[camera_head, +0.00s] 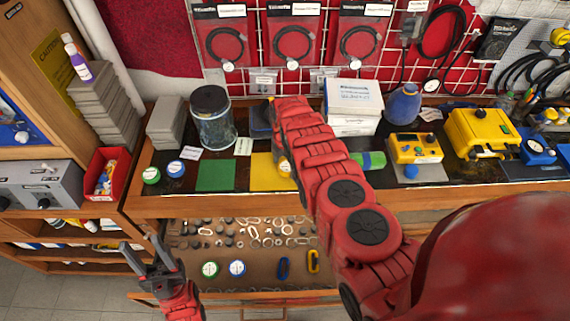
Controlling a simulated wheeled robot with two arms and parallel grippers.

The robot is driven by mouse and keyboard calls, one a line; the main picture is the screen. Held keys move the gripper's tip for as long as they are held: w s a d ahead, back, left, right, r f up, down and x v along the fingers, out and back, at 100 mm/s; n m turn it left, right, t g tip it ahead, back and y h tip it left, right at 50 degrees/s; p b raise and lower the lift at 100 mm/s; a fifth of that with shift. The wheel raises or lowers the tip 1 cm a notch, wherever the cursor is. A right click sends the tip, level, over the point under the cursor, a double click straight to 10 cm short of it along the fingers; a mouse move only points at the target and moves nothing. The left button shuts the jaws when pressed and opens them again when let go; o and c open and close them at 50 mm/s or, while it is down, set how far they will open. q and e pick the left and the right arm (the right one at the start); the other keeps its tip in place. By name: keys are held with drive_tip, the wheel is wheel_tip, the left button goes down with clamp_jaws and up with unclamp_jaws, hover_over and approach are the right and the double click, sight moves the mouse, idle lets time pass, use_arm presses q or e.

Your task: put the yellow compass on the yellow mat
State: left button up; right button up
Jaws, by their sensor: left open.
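The yellow mat (262,172) lies flat on the bench, right of a green mat (215,176). My right forearm covers its right part. A small yellow-and-grey piece (284,167) shows at the mat's right side, against the forearm; I cannot tell whether it is the yellow compass. No yellow compass shows clearly elsewhere. My right gripper is hidden behind its own arm. My left gripper (140,243) is open and empty at the lower left, in front of the bench and away from the mats.
Green (151,175) and blue (176,169) round items stand left of the mats. A glass jar (213,118) and a white box (353,97) stand behind. Yellow instruments (415,148) stand at right. An open drawer (205,265) holds small parts below the bench edge.

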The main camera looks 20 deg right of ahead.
sight(284, 165)
drive_tip(key=shift+w+a, duration=0.1)
drive_tip(key=shift+a, duration=0.05)
drive_tip(key=shift+r, duration=0.25)
drive_tip(key=shift+d+r, duration=0.15)
drive_tip(key=shift+d, duration=0.15)
drive_tip(key=shift+a+r, duration=0.2)
drive_tip(key=shift+r, duration=1.3)
wheel_tip(284, 165, up, 9)
drive_tip(key=b, duration=0.2)
drive_tip(key=shift+f, duration=0.15)
drive_tip(key=shift+d, duration=0.1)
